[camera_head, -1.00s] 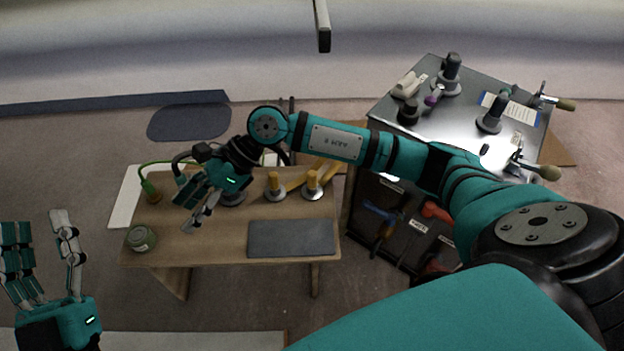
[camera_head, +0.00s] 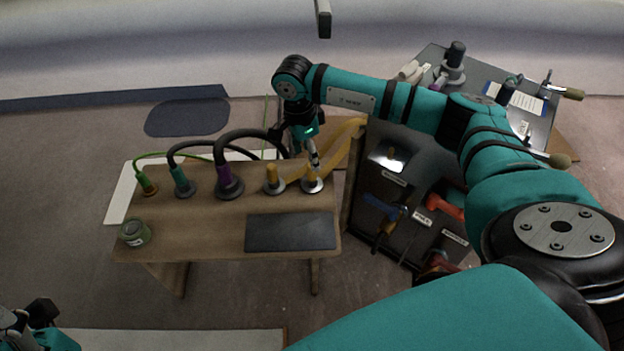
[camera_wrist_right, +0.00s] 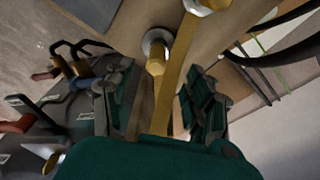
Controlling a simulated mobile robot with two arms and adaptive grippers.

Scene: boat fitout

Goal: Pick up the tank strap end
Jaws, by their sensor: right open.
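Two yellow strap ends stand on round metal bases at the bench's back edge: a left one (camera_head: 272,174) and a right one (camera_head: 311,174). Yellow webbing (camera_head: 345,140) runs back from them. My right gripper (camera_head: 314,160) is open, just above and behind the right strap end. In the right wrist view, my right gripper (camera_wrist_right: 164,85) has its fingers on either side of the yellow webbing, with the right strap end (camera_wrist_right: 155,65) just beyond the fingertips. Contact cannot be told. My left gripper (camera_head: 30,325) is partly cut off at the lower left.
Several hoses on fittings, including a purple one (camera_head: 229,185), stand left of the strap ends on the wooden bench (camera_head: 200,235). A green-lidded jar (camera_head: 134,233) and dark mat (camera_head: 290,232) are there too. A tool panel (camera_head: 405,225) stands close on the right.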

